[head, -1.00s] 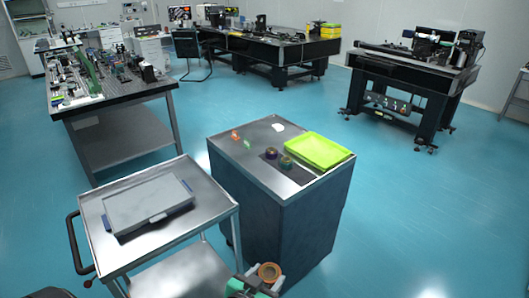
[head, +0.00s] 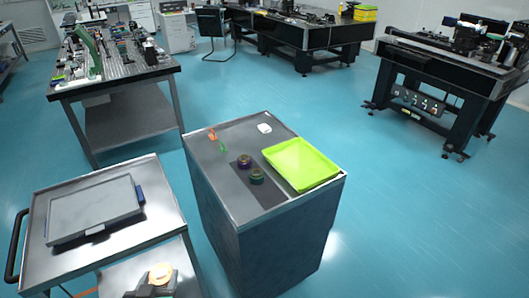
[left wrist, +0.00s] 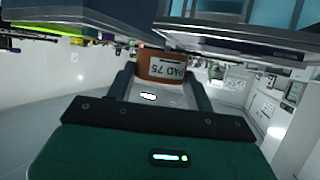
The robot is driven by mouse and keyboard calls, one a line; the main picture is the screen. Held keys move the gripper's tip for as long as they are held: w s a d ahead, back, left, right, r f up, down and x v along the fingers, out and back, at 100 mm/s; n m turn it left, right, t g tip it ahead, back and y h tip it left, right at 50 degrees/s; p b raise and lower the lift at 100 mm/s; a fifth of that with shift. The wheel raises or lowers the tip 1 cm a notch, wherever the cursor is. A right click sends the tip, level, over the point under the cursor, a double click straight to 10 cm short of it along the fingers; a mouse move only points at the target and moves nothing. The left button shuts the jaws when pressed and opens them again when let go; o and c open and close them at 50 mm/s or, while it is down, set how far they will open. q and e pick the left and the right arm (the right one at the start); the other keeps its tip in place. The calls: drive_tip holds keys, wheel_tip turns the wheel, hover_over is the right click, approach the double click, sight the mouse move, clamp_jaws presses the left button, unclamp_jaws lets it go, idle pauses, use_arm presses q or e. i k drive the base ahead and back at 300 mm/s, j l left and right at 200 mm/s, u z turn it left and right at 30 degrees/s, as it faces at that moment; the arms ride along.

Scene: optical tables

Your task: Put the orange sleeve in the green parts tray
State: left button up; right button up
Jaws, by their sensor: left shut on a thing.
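The orange sleeve (left wrist: 162,66), a short ring with a label reading "PAD 75", is held between the fingers of my left gripper (left wrist: 161,86) in the left wrist view. In the head view the sleeve (head: 161,272) shows at the bottom edge, with the left gripper (head: 155,287) just below it, partly cut off. The gripper is shut on the sleeve. The green parts tray (head: 300,166) is bright yellow-green, shallow and looks empty. It lies on the right part of the cabinet top, well up and right of the sleeve in the picture. My right gripper is not in view.
A steel cart (head: 165,215) with a grey case (head: 95,208) stands left. Floor is open to the right.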

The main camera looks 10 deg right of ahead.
sight(303, 168)
drive_tip(key=i+l+u, duration=0.1)
drive_tip(key=l, duration=0.4)
drive_tip(key=i+l, duration=0.15)
drive_tip(key=l, duration=0.35)
drive_tip(key=i+l+u, duration=0.15)
drive_tip(key=l, duration=0.3)
drive_tip(key=i+l, duration=0.1)
drive_tip(key=l, duration=0.4)
drive_tip(key=u, duration=0.05)
